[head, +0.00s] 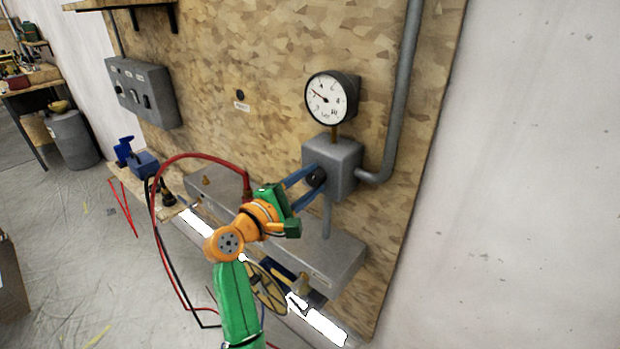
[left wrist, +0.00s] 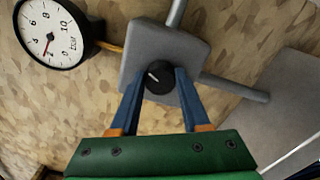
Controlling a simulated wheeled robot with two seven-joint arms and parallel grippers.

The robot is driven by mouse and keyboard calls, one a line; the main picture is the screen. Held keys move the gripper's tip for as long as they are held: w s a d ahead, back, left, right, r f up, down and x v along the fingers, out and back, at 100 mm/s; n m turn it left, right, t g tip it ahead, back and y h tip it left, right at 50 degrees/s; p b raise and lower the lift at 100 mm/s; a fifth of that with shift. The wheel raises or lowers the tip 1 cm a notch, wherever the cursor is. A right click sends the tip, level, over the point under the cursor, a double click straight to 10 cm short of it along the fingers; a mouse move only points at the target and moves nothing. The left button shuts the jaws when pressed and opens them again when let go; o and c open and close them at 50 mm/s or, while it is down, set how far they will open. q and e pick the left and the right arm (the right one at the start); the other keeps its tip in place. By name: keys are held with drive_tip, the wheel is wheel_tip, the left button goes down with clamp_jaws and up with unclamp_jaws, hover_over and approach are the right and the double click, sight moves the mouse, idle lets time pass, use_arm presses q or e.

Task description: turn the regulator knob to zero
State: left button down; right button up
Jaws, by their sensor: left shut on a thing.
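The black regulator knob (head: 317,179) is on the front of a grey box (head: 343,160) on the wooden panel. My left gripper (head: 312,180) has its two blue fingers on either side of the knob and is shut on it. In the left wrist view the knob (left wrist: 158,78) sits between the fingertips, with a white mark pointing to the upper left. A round white gauge (head: 326,99) stands above the box on a brass stem. Its red needle points up and left in the head view; the gauge (left wrist: 52,32) also shows in the left wrist view. My right gripper is out of view.
A grey pipe (head: 402,95) runs up from the box's right side. A grey ledge (head: 335,258) lies below. A red hose (head: 158,185) arches left of my arm. A control box (head: 142,90) hangs at the upper left; a blue vise (head: 143,163) stands below it.

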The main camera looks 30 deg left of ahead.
use_arm(q)
drive_tip(key=n, duration=0.5)
drive_tip(key=shift+n, duration=0.4)
idle(0.4)
drive_tip(key=shift+c, duration=1.9)
unclamp_jaws()
drive_tip(key=s+b, duration=0.2)
drive_tip(key=s, duration=0.5)
drive_tip(key=shift+a, duration=0.3)
